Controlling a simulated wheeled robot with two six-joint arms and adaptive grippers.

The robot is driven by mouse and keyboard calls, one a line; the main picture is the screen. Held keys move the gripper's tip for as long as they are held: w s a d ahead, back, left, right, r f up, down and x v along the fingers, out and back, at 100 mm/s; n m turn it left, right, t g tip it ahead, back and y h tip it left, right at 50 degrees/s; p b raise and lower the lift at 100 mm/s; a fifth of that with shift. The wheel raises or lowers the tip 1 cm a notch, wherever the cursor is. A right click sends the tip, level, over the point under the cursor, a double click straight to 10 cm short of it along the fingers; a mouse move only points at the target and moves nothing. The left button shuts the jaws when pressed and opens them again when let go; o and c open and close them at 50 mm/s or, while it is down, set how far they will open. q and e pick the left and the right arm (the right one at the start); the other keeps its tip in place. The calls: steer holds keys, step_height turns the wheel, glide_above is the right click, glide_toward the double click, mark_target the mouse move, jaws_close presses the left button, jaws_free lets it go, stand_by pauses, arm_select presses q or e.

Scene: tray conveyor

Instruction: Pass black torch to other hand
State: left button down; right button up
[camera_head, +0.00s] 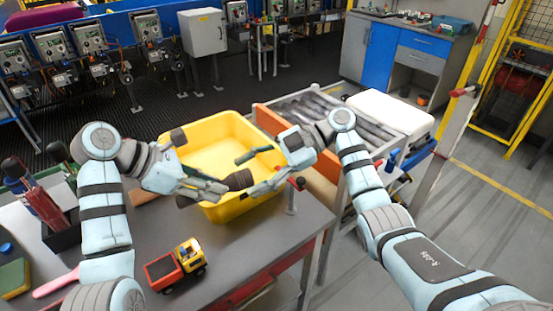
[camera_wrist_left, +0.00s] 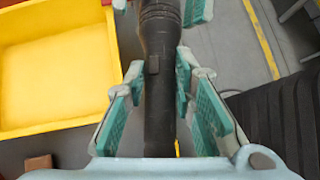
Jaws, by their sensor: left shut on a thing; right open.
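The black torch (camera_head: 240,180) is held in my left gripper (camera_head: 214,188) above the table's edge, in front of the yellow bin. In the left wrist view the torch (camera_wrist_left: 158,70) runs lengthwise between the teal finger pads of my left gripper (camera_wrist_left: 163,105), its wider end away from the wrist. My right gripper (camera_head: 254,172) is open, its fingers spread to either side of the torch's wide end. Its teal pads also show at the top of the left wrist view (camera_wrist_left: 194,12). Whether they touch the torch I cannot tell.
The yellow bin (camera_head: 215,128) stands close behind both grippers. A toy truck (camera_head: 176,266) sits on the grey table (camera_head: 235,245), with a holder of tools (camera_head: 62,236) at the left. A roller conveyor (camera_head: 325,112) with a white tray (camera_head: 392,112) is behind the right arm.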

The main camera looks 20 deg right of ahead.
mark_target(238, 181)
arm_select(q)
steer(key=shift+a, duration=0.1)
arm_select(e)
steer(key=x, duration=0.4)
steer(key=shift+d, duration=0.1)
steer(key=shift+c, duration=0.4)
steer(key=c, duration=1.3)
arm_select(q)
steer(key=c, duration=1.3)
jaws_free()
arm_select(e)
steer(key=shift+r, duration=0.1)
jaws_close()
